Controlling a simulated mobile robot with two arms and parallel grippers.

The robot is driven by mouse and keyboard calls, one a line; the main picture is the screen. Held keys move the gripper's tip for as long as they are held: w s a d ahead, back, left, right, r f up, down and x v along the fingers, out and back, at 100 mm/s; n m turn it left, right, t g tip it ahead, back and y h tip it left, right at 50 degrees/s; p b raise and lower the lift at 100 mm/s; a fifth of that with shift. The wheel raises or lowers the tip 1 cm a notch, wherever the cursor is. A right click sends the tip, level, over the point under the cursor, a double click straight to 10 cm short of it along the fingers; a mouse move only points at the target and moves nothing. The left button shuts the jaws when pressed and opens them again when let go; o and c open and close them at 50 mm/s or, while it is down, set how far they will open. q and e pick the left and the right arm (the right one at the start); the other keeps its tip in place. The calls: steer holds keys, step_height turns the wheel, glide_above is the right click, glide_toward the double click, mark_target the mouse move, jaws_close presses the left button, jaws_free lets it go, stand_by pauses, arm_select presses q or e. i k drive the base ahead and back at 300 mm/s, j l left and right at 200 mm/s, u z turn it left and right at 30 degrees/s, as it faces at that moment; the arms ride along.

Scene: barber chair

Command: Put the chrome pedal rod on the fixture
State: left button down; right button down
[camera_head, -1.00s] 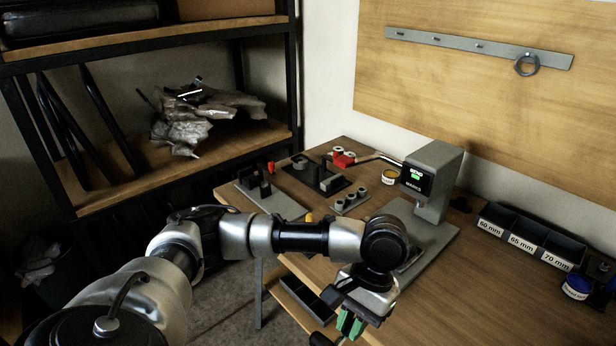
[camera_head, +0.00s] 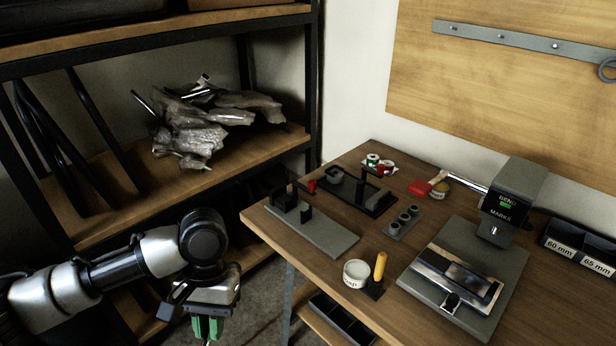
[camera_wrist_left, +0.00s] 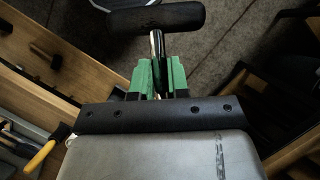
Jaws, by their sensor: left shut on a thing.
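My left gripper (camera_head: 207,328) has green fingertips and hangs off the table's left front corner, low in front of the shelf. In the left wrist view it (camera_wrist_left: 161,78) is shut on a chrome rod (camera_wrist_left: 157,45) with a black cylindrical crosspiece at its end, over the dark carpet. The held rod is hardly visible in the head view. On the table are a grey base with black uprights (camera_head: 328,238) and a black base with uprights (camera_head: 378,208); I cannot tell which is the fixture. My right gripper is not in view.
More chrome rods lie with crumpled grey cloth (camera_head: 190,135) on the shelf. A machine (camera_head: 519,190) stands at the table's right. A white jar (camera_head: 356,275), a yellow-handled tool (camera_head: 380,266) and a grey holed block (camera_head: 402,222) lie between. The table's front edge is near.

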mark_target(355, 184)
steer(key=i+j+z, duration=0.35)
steer(key=j+z, duration=0.15)
steer(key=i+j+z, duration=0.2)
steer(key=i+z, duration=0.3)
steer(key=i+j+z, duration=0.3)
steer(key=z, duration=0.15)
